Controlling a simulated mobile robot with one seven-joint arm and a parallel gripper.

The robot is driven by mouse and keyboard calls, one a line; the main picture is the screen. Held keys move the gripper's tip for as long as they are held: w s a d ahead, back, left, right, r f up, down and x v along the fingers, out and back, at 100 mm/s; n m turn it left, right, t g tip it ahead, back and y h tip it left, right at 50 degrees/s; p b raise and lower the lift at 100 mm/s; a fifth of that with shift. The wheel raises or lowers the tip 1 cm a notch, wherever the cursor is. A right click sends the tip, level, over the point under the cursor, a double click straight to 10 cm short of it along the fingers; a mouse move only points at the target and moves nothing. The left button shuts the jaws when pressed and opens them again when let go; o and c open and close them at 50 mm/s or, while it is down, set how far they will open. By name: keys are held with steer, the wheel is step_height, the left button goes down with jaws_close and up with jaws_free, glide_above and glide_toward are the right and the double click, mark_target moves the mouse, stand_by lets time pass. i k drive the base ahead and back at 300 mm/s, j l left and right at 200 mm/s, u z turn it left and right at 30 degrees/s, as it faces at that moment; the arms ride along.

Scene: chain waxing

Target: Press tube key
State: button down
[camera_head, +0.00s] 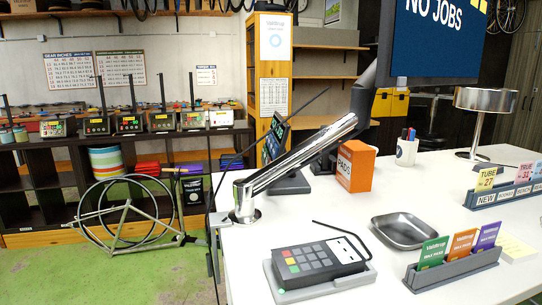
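A dark keypad device (308,262) lies on a grey base on the white table, near the front edge. It has several grey keys and a column of red, orange, yellow and green keys on its left side. A green light shows at its lower left corner. The key labels are too small to read, so I cannot tell which is the tube key. A white panel (347,249) is at its right end. A card reading TUBE (487,178) stands in a rack at the right. My gripper is not in view.
The white table (300,220) also holds a metal tray (404,231), a card holder (452,268), an orange box (356,165), a pen cup (406,152) and a lamp (485,100). A chrome monitor arm (300,160) rises left of the keypad. A thin bent black rod (343,230) crosses behind it.

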mark_target(272, 143)
steer(key=i+j, duration=0.15)
steer(key=j, duration=0.25)
steer(key=i+j+z, duration=0.1)
steer(key=j, duration=0.3)
steer(key=i+j, duration=0.2)
steer(key=j, duration=0.25)
steer(key=i+j+z, duration=0.15)
steer(key=i+j, duration=0.2)
